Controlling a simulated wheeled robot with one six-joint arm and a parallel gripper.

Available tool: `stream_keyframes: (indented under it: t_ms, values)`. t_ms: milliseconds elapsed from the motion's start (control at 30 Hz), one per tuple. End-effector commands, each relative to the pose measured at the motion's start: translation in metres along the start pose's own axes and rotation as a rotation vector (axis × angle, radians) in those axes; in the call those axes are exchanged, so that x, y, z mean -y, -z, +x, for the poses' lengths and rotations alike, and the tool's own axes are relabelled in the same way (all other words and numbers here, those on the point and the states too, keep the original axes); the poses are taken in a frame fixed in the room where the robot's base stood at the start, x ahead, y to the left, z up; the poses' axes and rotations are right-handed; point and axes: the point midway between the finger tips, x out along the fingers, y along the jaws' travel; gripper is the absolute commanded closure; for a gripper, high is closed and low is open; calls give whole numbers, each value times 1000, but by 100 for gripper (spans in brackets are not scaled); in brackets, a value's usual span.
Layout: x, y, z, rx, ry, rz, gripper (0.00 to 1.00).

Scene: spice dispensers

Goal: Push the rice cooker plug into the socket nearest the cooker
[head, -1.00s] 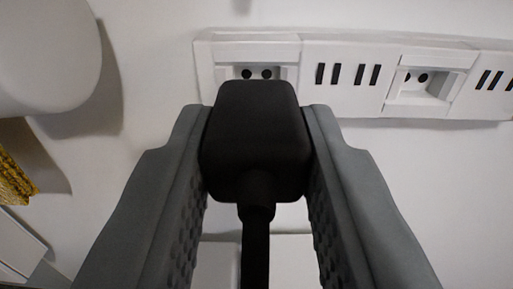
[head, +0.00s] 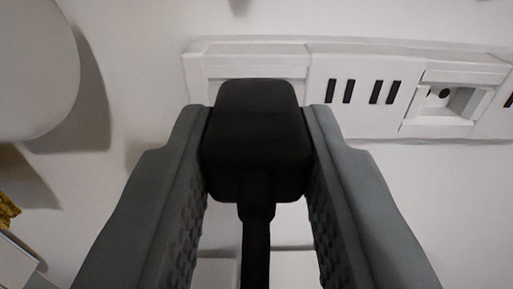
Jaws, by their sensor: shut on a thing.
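My gripper (head: 257,150) is shut on the black rice cooker plug (head: 257,135), one grey finger on each side of it. The plug's black cable (head: 256,240) runs down between the fingers. A white socket strip (head: 362,118) is on the white wall ahead. Its leftmost socket (head: 240,66) is mostly hidden behind the plug, and its holes do not show. Another recessed socket (head: 450,100) with dark holes is to the right. I cannot tell whether the plug touches the left socket. The plug's prongs are hidden.
A rounded white object (head: 35,65), possibly the cooker, is at the upper left. A yellow textured thing (head: 8,210) shows at the left edge. Dark slots (head: 363,92) lie between the two sockets. The wall below the right part of the strip is bare.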

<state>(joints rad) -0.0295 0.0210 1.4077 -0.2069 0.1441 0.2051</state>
Motion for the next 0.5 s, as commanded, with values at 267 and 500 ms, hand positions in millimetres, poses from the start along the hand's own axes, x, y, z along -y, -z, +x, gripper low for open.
stream_keyframes:
  t_ms: [267,500]
  values:
    - [0,0,0,-1,0,0,48]
    - [0,0,0,-1,0,0,48]
